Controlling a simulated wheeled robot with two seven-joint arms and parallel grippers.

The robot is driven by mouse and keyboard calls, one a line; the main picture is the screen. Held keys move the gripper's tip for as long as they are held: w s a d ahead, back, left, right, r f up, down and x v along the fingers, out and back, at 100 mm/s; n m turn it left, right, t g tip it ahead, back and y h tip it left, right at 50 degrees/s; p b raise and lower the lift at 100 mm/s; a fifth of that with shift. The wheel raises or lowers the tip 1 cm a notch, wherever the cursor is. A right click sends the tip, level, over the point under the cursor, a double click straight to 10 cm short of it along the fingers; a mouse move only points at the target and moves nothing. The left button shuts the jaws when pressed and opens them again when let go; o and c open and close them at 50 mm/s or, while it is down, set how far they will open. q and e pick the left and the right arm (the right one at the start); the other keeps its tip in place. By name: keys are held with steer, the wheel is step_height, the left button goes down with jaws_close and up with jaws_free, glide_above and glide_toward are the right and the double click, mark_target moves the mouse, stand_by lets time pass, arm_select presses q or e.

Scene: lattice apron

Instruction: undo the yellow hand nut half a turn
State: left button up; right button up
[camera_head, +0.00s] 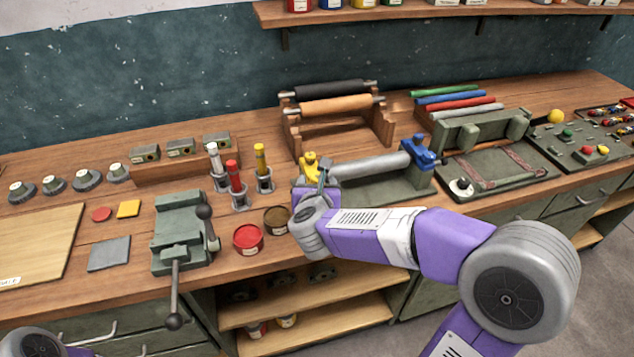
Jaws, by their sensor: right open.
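The yellow hand nut (309,165) is at the left end of a grey roller (370,166) on a green-grey bed (385,189). A blue hand nut (421,150) is at the roller's right end. My right gripper (325,174) is at the yellow nut, its grey fingers showing just to the nut's right; they are open. I cannot tell whether they touch the nut. My right wrist hides the lower part of the nut and the bed's left end. My left gripper is out of view; only a bit of my left arm shows at the bottom left.
A red tin (248,240) and a brown tin (276,219) stand just left of my right wrist. Tubes in holders, such as a red one (236,181), stand behind them. A green vise (181,232) is further left. A wooden rack (337,113) with rollers stands behind.

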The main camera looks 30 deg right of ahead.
steer(key=shift+x, duration=1)
steer(key=shift+r, duration=0.1)
steer(key=shift+c, duration=0.4)
steer(key=c, duration=1)
steer(key=shift+o, duration=0.2)
steer(key=shift+s+d+n+t+y+b, duration=0.1)
steer(key=shift+d+n+t+y+b, duration=0.2)
steer(key=shift+n+y+b, duration=1.1)
steer(key=shift+d+n+t+y+b, duration=0.2)
steer(key=shift+n+t+y+b, duration=0.15)
steer(key=shift+n+y+b, duration=0.95)
steer(key=shift+s+d+n+t+y+b, duration=0.1)
steer(key=shift+d+n+t+y+b, duration=0.2)
steer(key=shift+n+y+b, duration=1.1)
steer(key=shift+a+y, duration=0.1)
steer(key=shift+y, duration=0.3)
